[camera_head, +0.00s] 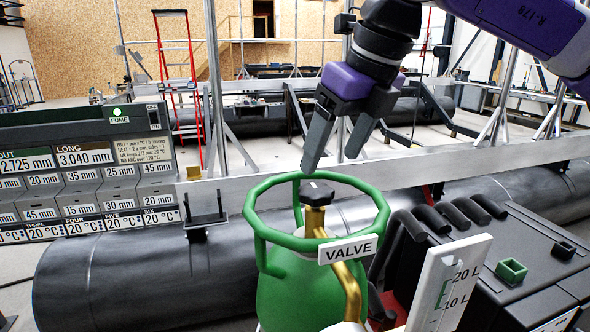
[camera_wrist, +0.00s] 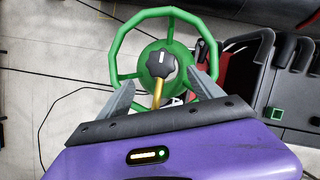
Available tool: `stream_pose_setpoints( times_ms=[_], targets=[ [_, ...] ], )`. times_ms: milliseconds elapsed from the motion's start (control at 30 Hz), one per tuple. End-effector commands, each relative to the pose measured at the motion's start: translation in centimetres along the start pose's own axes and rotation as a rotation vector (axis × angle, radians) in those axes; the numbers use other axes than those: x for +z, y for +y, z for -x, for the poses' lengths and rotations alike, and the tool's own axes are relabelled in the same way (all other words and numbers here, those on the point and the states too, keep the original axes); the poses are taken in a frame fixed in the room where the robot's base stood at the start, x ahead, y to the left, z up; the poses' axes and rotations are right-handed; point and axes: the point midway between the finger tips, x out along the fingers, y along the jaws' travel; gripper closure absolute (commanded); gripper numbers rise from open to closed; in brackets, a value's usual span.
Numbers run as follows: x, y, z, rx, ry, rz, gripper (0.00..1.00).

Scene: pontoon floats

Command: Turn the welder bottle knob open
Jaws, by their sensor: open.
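The welder bottle (camera_head: 290,292) is green with a round green guard ring around its top. Its black knob (camera_head: 317,191) sits on a brass valve stem inside the ring, with a white mark on top. A white VALVE label (camera_head: 347,249) hangs at the ring's front. My gripper (camera_head: 330,163) is open and empty, pointing down above the knob. In the wrist view the knob (camera_wrist: 160,64) lies just ahead of the two grey fingertips, between their lines. The fingers look apart from the knob.
A grey-black case with a handle (camera_head: 455,215) stands close on the right, beside a white 20 L gauge plate (camera_head: 448,285). A large black pipe (camera_head: 150,280) and a metal rail run behind the bottle. A grey display panel (camera_head: 85,170) stands at left.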

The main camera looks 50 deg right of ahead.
Motion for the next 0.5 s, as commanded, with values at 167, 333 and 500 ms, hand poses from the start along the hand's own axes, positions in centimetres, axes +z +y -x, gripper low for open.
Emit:
stream_pose_setpoints(
  times_ms=[167,333,500],
  targets=[
    [-0.1,-0.2,-1.9,-0.01,0.003,-0.004,0.25],
    [-0.2,-0.2,-4.7,-0.009,0.002,-0.003,0.25],
    [-0.1,-0.2,-6.7,-0.008,0.001,-0.002,0.25]
  ],
)
